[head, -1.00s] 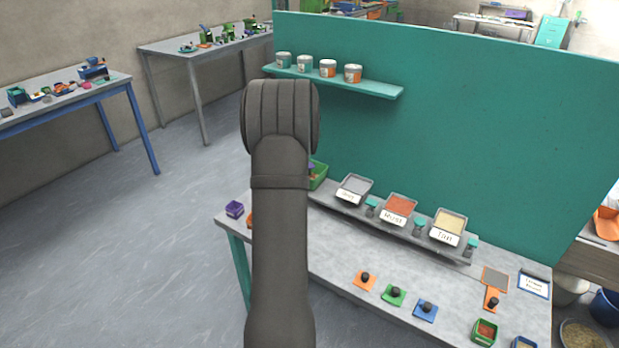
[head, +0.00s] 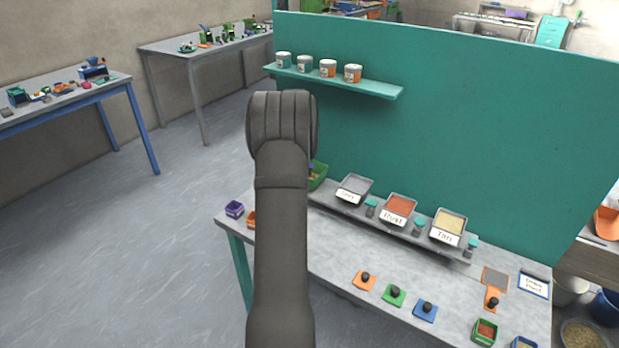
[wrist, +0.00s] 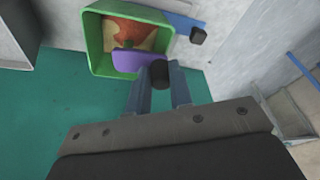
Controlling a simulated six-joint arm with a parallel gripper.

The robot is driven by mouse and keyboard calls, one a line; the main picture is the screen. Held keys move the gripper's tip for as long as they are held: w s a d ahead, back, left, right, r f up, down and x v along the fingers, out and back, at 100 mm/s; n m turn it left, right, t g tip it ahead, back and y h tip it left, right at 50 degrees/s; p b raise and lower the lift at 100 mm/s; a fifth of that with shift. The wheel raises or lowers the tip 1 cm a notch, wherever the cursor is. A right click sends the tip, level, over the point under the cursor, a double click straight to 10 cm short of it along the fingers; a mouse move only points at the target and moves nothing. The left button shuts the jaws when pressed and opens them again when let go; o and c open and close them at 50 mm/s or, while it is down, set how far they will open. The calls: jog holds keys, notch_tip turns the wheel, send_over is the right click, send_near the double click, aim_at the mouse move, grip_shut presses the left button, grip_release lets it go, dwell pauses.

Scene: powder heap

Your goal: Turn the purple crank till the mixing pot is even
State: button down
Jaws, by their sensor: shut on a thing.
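The mixing pot is a green square-rimmed box (wrist: 92,45); it also shows in the head view (head: 318,180), partly behind my arm. The powder (wrist: 122,35) in it shows separate red-orange and tan patches. The purple crank (wrist: 128,60) lies across the pot's near side, with a black knob (wrist: 159,74) at its end. My gripper (wrist: 160,82) is at the near right of the pot, its two fingers shut on that knob. My gripper is hidden behind my arm in the head view.
Trays of grey, rust and tan powder (head: 397,205) stand on a raised shelf right of the pot. Orange, green and blue knobbed pieces (head: 395,294) lie on the front of the table. A teal panel (head: 480,130) rises behind. A blue strip with a black knob (wrist: 198,36) lies beside the pot.

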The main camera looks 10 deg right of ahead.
jog(key=shift+w+d, duration=0.6)
jog(key=shift+d, duration=0.1)
jog(key=shift+w+d, duration=0.1)
jog(key=shift+d, duration=1.5)
jog(key=c, duration=1.4)
grip_release()
notch_tip(320, 180, up, 8)
jog(key=shift+f, duration=0.25)
